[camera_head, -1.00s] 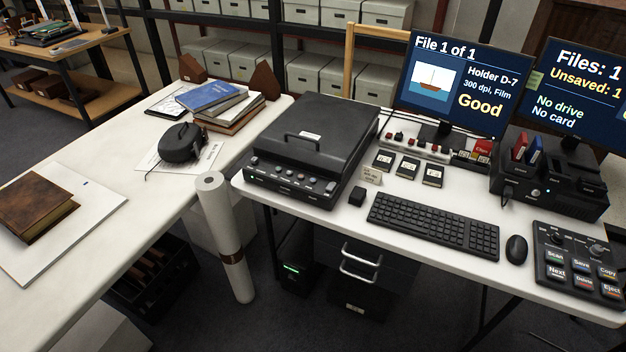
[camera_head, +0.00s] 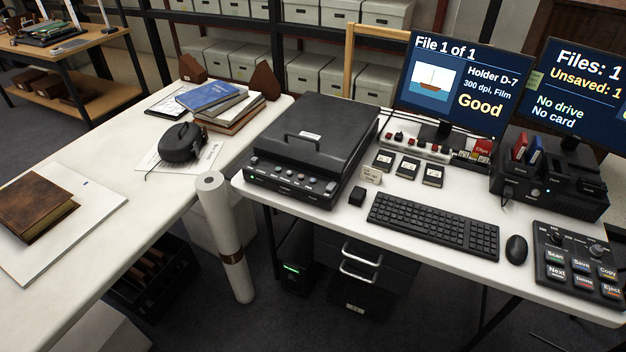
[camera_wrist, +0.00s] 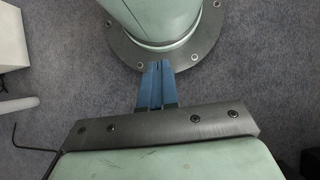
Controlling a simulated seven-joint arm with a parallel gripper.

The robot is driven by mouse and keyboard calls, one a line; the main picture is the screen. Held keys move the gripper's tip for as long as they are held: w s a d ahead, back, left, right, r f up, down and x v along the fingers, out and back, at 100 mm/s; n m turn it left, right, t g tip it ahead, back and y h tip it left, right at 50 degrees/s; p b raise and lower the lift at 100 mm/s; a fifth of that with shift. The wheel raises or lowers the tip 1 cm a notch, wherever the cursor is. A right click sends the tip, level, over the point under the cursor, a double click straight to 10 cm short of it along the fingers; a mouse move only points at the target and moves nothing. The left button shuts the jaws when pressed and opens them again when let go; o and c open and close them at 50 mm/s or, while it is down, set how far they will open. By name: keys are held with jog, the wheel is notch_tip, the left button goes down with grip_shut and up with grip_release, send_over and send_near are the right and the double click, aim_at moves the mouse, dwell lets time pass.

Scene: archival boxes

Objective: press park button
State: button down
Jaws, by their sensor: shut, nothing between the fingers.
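A black flatbed scanner (camera_head: 312,148) with a handled lid, shut, sits on the white desk in the head view. Its sloped front panel (camera_head: 291,183) carries a row of small grey buttons and a green light at the left. The labels there are too small to read, so I cannot tell which button is park. My gripper (camera_wrist: 157,70) shows in the wrist view only, its two blue fingers shut together and empty. It points over grey carpet and a round metal flange, with no button near it. The gripper is not in the head view.
A keyboard (camera_head: 433,225), mouse (camera_head: 516,249) and button pad (camera_head: 580,268) lie right of the scanner. A monitor (camera_head: 450,85) reads "Good"; another reads "Unsaved: 1". A black dock (camera_head: 550,185) stands below the monitors. A white paper roll (camera_head: 224,235) stands upright at the scanner's left.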

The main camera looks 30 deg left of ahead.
dwell(0.3)
jog(key=w+a+r+n+t, duration=0.2)
jog(key=w+a+r, duration=0.3)
jog(key=w+a, duration=0.35)
jog(key=w+a+r+n+t+h, duration=0.1)
jog(key=w+a+r+n+t, duration=0.15)
jog(key=w+a+r, duration=0.45)
jog(key=w+a+r+n+t, duration=0.2)
jog(key=w+a+r+n, duration=0.1)
jog(key=w+a, duration=0.8)
jog(key=w+a+r+n+t+y, duration=0.1)
jog(key=w+a+r+n+t, duration=0.2)
jog(key=a+r, duration=1.05)
jog(key=w+a+r+n+t, duration=0.25)
jog(key=w+a+r, duration=0.35)
jog(key=a+r, duration=0.75)
jog(key=w+r+n+t+h, duration=0.3)
jog(key=w+r+n, duration=0.4)
jog(key=r+n, duration=0.2)
jog(key=shift+w+d+r+h, duration=0.25)
jog(key=shift+w+d+h, duration=0.05)
jog(key=shift+h, duration=0.1)
